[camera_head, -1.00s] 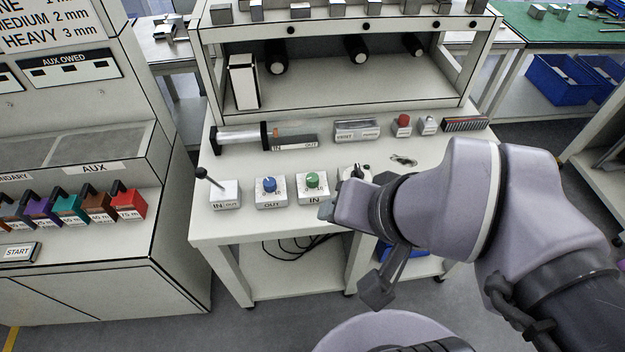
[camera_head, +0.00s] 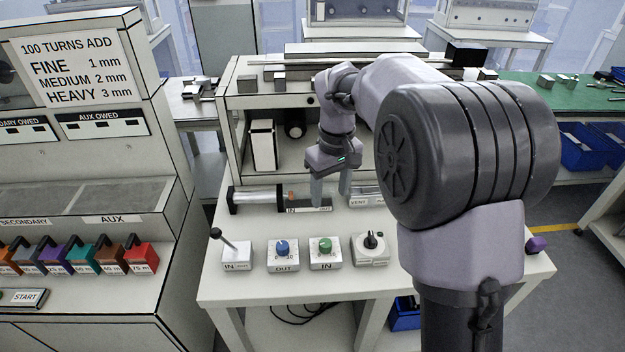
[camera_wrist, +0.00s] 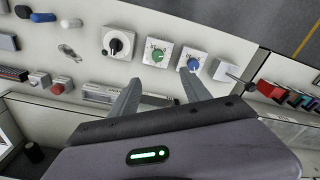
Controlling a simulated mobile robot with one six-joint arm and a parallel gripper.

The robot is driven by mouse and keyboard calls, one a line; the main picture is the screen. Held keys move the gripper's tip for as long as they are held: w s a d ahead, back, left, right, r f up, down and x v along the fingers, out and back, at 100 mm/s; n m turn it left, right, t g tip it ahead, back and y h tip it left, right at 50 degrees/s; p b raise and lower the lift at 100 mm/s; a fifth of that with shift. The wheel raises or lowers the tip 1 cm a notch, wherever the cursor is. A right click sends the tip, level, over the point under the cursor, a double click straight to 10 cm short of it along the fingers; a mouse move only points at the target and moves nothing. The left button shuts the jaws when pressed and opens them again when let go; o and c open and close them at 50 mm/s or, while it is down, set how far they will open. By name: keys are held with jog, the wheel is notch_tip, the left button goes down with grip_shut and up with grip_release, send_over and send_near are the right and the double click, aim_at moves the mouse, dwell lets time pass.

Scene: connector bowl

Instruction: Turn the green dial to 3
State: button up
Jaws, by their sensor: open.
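The green dial (camera_head: 325,245) sits on a white block marked IN on the front part of the table, between the blue dial (camera_head: 283,248) and a black knob (camera_head: 371,240). In the wrist view the green dial (camera_wrist: 157,55) shows above the fingertips, beside the blue dial (camera_wrist: 194,65). Its scale marks are too small to read. My gripper (camera_head: 330,200) points down behind the row of dials, near the IN/OUT slider unit. Its two fingers are apart with nothing between them, and it does not touch the green dial.
A lever block (camera_head: 236,256) stands left of the blue dial. The slider unit (camera_head: 305,200) and a VENT block (camera_head: 366,198) lie behind the dials. A shelf (camera_head: 232,100) rises at the table's back. The strip in front of the dials is clear.

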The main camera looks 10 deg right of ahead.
aim_at(325, 242)
jog(key=shift+n+g, duration=0.3)
jog(key=shift+n, duration=0.3)
jog(key=f+b, duration=0.2)
jog(key=f, duration=0.5)
jog(key=w+f+b, duration=0.1)
jog(key=f+b, duration=0.2)
jog(key=f, duration=0.4)
jog(key=w+f+b, duration=0.1)
jog(key=f+b, duration=0.1)
jog(key=f, duration=0.5)
jog(key=shift+w+f, duration=0.1)
jog(key=shift+w, duration=0.1)
grip_shut()
